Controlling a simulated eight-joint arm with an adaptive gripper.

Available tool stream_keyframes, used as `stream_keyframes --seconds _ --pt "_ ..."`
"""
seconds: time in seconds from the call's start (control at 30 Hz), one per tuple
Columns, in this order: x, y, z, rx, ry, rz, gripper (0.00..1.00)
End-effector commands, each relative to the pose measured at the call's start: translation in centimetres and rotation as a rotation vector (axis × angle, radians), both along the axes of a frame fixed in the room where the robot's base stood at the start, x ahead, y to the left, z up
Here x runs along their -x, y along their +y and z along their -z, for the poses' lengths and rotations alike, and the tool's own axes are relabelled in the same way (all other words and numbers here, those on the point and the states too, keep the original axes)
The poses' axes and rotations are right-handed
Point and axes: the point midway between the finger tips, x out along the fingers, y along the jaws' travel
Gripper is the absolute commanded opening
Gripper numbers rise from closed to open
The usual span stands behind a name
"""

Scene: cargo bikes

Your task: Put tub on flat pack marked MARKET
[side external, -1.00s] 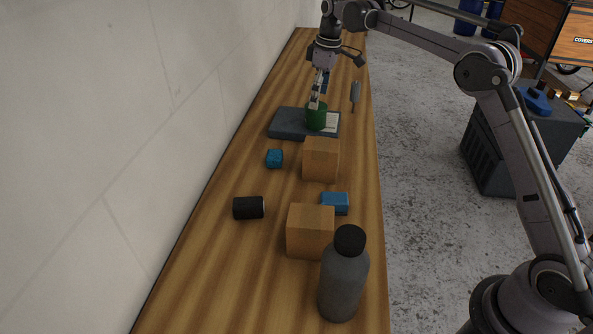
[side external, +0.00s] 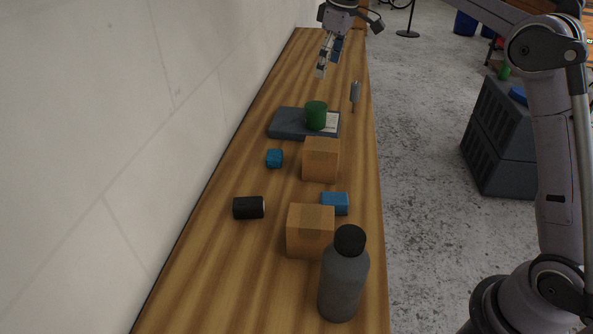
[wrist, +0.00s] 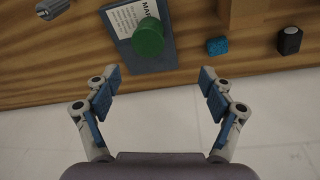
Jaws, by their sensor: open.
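The green tub (side external: 316,115) stands upright on the dark grey flat pack (side external: 287,123) on the bench.
A grey tool (side external: 355,92) lies near the right edge. A wall borders the left.

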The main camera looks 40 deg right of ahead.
Motion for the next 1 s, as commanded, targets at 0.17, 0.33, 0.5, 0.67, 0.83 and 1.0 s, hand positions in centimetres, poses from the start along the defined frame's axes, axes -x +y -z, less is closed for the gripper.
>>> stream_keyframes --seconds 0.17,0.33,0.5,0.67,0.83,1.0 --pt "4.2 1.3 -1.2 -0.005 -0.066 0.083 0.82" --pt "8.7 2.5 -1.0 -0.018 -0.131 0.160 0.82" --pt "13.6 3.4 0.3 -0.036 -0.196 0.237 0.82" --pt "18.3 4.2 2.7 -0.063 -0.257 0.306 0.82" --pt "23.2 4.8 6.2 -0.097 -0.319 0.375 0.82" --pt "26.9 5.2 9.9 -0.131 -0.373 0.433 0.82"
